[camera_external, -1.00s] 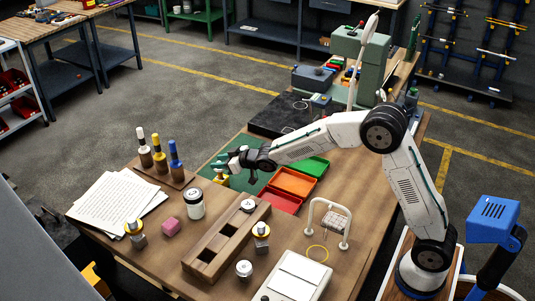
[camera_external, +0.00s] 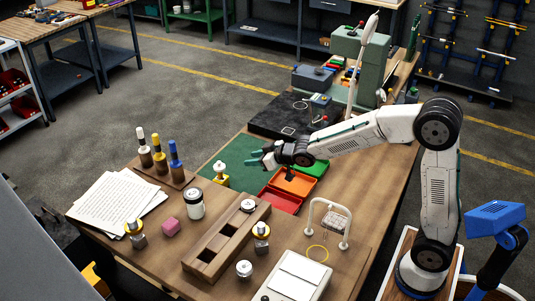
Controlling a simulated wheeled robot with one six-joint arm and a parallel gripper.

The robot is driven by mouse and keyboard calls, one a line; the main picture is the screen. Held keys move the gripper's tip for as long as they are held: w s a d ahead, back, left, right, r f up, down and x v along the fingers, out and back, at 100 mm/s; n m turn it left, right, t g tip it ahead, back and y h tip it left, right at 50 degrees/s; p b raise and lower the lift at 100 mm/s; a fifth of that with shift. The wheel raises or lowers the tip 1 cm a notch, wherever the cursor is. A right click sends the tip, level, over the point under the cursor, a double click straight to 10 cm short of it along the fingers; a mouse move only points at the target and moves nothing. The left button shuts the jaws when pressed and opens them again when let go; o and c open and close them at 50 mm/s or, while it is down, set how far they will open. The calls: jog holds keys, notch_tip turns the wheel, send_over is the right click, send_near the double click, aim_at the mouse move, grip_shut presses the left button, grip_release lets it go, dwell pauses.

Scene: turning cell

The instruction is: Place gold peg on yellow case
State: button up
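A small yellow block (camera_external: 220,181), which looks like the yellow case, stands on the green mat (camera_external: 238,152). A pale knobbed piece (camera_external: 221,167) sits upright on top of it; at this size I cannot tell whether it is the gold peg. My gripper (camera_external: 254,157) is to the right of this piece, apart from it, above the mat. Its teal fingers are spread and I see nothing between them. Two similar pieces with yellow-gold collars stand on the table, one at front left (camera_external: 135,232) and one beside the wooden block (camera_external: 261,235).
Green, orange (camera_external: 293,183) and red trays lie below and right of my gripper. A wooden rack (camera_external: 160,172) holds three upright handled tools at left. A slotted wooden block (camera_external: 228,238), a white jar (camera_external: 194,204) and a white wire stand (camera_external: 328,222) fill the front.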

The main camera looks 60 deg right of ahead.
jog(key=s+m+g, duration=0.1)
jog(key=s+g, duration=1)
jog(key=s, duration=3.6)
jog(key=shift+f+h, duration=0.35)
jog(key=shift+h, duration=0.05)
